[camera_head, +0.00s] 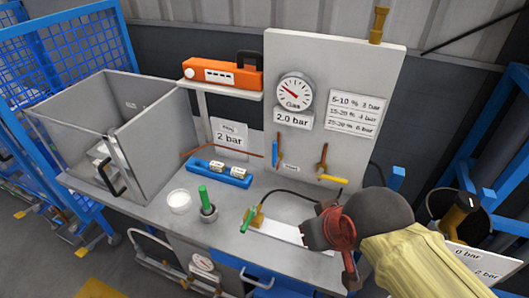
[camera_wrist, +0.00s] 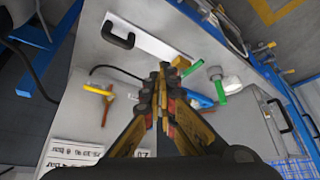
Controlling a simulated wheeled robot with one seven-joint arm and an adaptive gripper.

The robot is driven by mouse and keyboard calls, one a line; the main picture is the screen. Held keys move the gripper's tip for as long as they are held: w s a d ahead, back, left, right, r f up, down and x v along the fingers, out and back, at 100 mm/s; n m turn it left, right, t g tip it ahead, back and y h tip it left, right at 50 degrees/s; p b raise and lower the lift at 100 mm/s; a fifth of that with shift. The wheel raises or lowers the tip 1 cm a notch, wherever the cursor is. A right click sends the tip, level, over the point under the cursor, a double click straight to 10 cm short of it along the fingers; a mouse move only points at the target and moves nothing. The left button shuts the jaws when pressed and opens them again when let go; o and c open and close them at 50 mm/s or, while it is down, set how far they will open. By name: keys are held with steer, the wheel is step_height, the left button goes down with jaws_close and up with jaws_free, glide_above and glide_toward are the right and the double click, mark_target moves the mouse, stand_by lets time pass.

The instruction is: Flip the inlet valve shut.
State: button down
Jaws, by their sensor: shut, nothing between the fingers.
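Two small valves sit low on the upright grey panel (camera_head: 345,65). The left one has an upright blue handle (camera_head: 278,146) beside an orange-brown pipe. The right one has a yellow handle (camera_head: 333,180) lying sideways at the foot of another orange-brown pipe (camera_head: 322,158). The small label between them is too blurred to read, so I cannot tell which is the inlet valve. The yellow handle also shows in the wrist view (camera_wrist: 97,91). My gripper (camera_wrist: 163,68) is shut and empty, apart from the yellow handle. In the head view its fingertips are hard to make out.
A gauge (camera_head: 295,91) is above a 2.0 bar sign. On the bench are a blue tray (camera_head: 220,173) with vials, a white dish (camera_head: 179,202), a cup with a green stick (camera_head: 203,196), and a black handle on a white plate (camera_wrist: 118,36). A grey enclosure (camera_head: 78,135) stands left.

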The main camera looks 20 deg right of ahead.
mark_target(276, 152)
steer(key=w+a+f+n+t+p, duration=0.1)
steer(key=w+n+t, duration=0.1)
steer(key=w, duration=0.6)
steer(key=w+a+f+n+t+y+p, duration=0.1)
steer(key=w+a+n, duration=0.15)
steer(key=w, duration=0.45)
steer(key=w+a+f+n+t+p, duration=0.1)
steer(key=w+n+t, duration=0.15)
steer(key=w, duration=0.55)
steer(key=w+f+n+t+h+p, duration=0.2)
steer(key=w+f+n+t+p, duration=0.2)
steer(key=n, duration=0.5)
step_height(276, 152, down, 2)
steer(key=w+t, duration=0.2)
steer(key=shift+w+d+f+n+t+h, duration=0.2)
steer(key=shift+w+f+n+t+h, duration=0.1)
steer(key=shift+n+t, duration=0.1)
steer(key=w+d+b, duration=0.2)
steer(key=w+d, duration=0.2)
steer(key=w, duration=0.4)
steer(key=shift+d, duration=0.35)
steer(key=shift+w+b, duration=0.2)
steer(key=shift+b, duration=0.2)
